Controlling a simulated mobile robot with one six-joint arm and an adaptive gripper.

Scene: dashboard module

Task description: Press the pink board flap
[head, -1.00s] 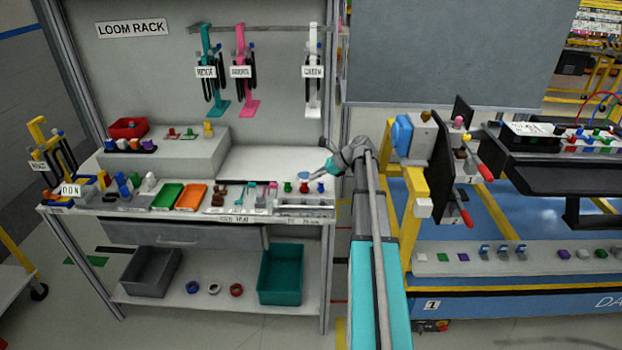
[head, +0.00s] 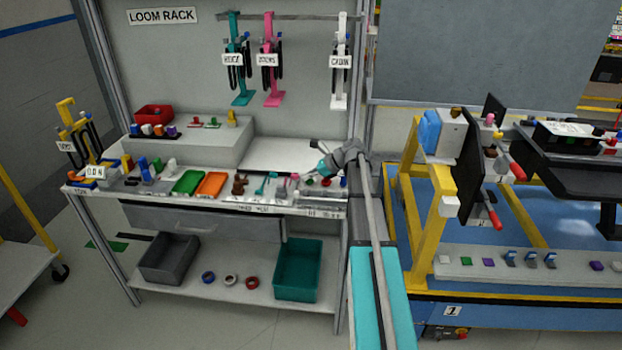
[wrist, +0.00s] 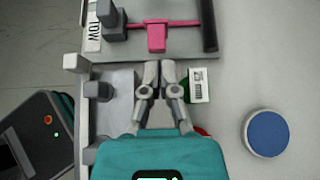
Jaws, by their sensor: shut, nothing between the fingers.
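A pink flap (wrist: 157,38) with a thin pink bar lies on a grey board (wrist: 185,43) at the top of the wrist view. In the head view a small pink spot on the bench front (head: 295,177) may be the same flap. My gripper (wrist: 160,64) is shut and empty, its fingertips pointing at the flap from just below it in the picture. A small gap shows between tips and flap; height above it cannot be told. In the head view my gripper (head: 308,180) hangs over the right part of the bench.
A blue-topped disc (wrist: 267,133) stands to the right of my gripper. A white label (wrist: 199,86) and a partly hidden green knob are close to the right finger. Dark grey posts (wrist: 110,18) stand left of the flap. Orange (head: 211,185) and green (head: 188,182) trays lie further left.

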